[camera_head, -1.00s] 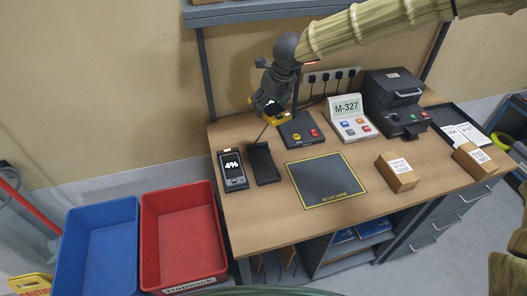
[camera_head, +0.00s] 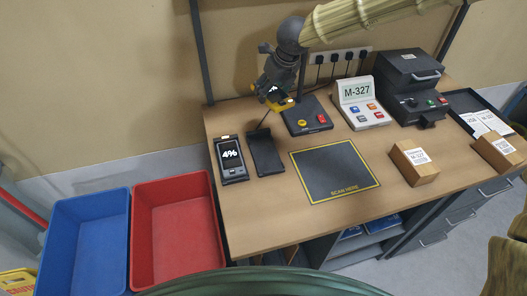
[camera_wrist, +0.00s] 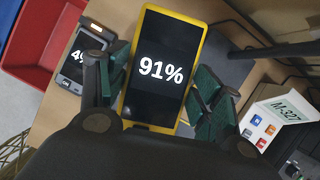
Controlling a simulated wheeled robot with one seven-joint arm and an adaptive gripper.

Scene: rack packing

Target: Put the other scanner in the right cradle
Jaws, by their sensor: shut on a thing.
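My gripper (camera_head: 272,98) is shut on a yellow-edged scanner (camera_wrist: 158,68), whose dark screen reads 91% in the wrist view. The gripper holds it above the back left of the table, up and to the right of the empty cradle. The right cradle (camera_head: 266,153) is a dark, empty, tilted holder. Beside it on the left, a grey scanner (camera_head: 231,158) reading 4% sits in the left cradle, which it mostly hides. That grey scanner also shows in the wrist view (camera_wrist: 78,59).
A base with yellow and red buttons (camera_head: 305,118) stands right of the right cradle. A scan mat (camera_head: 335,170), M-327 display (camera_head: 358,103), dark printer (camera_head: 412,82) and cardboard boxes (camera_head: 414,162) share the table (camera_head: 262,222). Blue (camera_head: 88,240) and red (camera_head: 175,235) bins stand left.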

